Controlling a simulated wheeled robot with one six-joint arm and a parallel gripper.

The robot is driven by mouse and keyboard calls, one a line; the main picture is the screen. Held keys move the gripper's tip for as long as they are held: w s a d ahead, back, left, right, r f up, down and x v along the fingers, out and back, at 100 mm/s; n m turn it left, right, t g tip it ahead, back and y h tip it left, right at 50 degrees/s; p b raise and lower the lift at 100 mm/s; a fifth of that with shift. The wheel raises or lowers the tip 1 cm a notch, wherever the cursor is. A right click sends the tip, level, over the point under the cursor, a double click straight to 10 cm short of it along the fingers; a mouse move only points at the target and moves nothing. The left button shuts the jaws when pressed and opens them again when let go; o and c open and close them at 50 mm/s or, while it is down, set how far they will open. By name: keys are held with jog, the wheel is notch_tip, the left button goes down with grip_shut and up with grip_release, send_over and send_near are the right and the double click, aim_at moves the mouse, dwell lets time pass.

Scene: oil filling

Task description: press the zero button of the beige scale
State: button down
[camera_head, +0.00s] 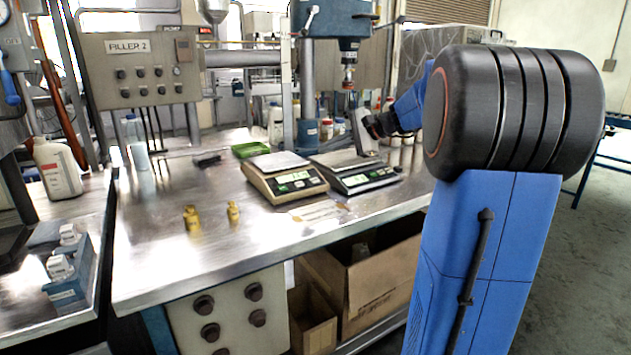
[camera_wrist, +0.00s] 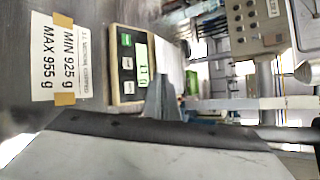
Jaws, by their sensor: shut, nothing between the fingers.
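The beige scale (camera_head: 287,182) stands on the steel bench, with a pale pan on top and a lit green display (camera_head: 294,176) on its front. In the wrist view the scale (camera_wrist: 116,62) appears turned sideways, with its display (camera_wrist: 141,64) and a column of small buttons (camera_wrist: 127,62) on the dark panel. Which button is zero is too small to read. My gripper (camera_wrist: 164,98) is shut and empty, its grey tip beside the panel in that picture; contact cannot be judged. In the head view my gripper (camera_head: 364,133) is above the other scale, right of the beige one.
A second, darker scale (camera_head: 356,176) stands close at the right. Brass weights (camera_head: 192,219) are on the bench at the left, and a green tray (camera_head: 251,149) is behind. A taped weight label (camera_wrist: 57,57) lies before the scale.

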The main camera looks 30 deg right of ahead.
jog(key=shift+f, duration=0.1)
jog(key=shift+w+a+f, duration=0.1)
jog(key=shift+w+f, duration=0.4)
jog(key=shift+f, duration=0.85)
jog(key=shift+w+d+f, duration=0.1)
jog(key=shift+w+f, duration=0.45)
jog(key=shift+f, duration=0.8)
jog(key=shift+w+a+f, duration=0.1)
jog(key=shift+w+f, duration=0.4)
jog(key=shift+f, duration=0.85)
jog(key=shift+w+f, duration=0.3)
jog(key=shift+f, duration=0.45)
jog(key=shift+r, duration=0.1)
jog(key=shift+s+r, duration=0.3)
jog(key=shift+r, duration=0.35)
jog(key=shift+r, duration=0.1)
jog(key=shift+s+r, duration=0.3)
jog(key=shift+r, duration=0.45)
jog(key=shift+s+r, duration=0.3)
jog(key=shift+r, duration=0.5)
jog(key=shift+s+r, duration=0.3)
jog(key=shift+r, duration=0.45)
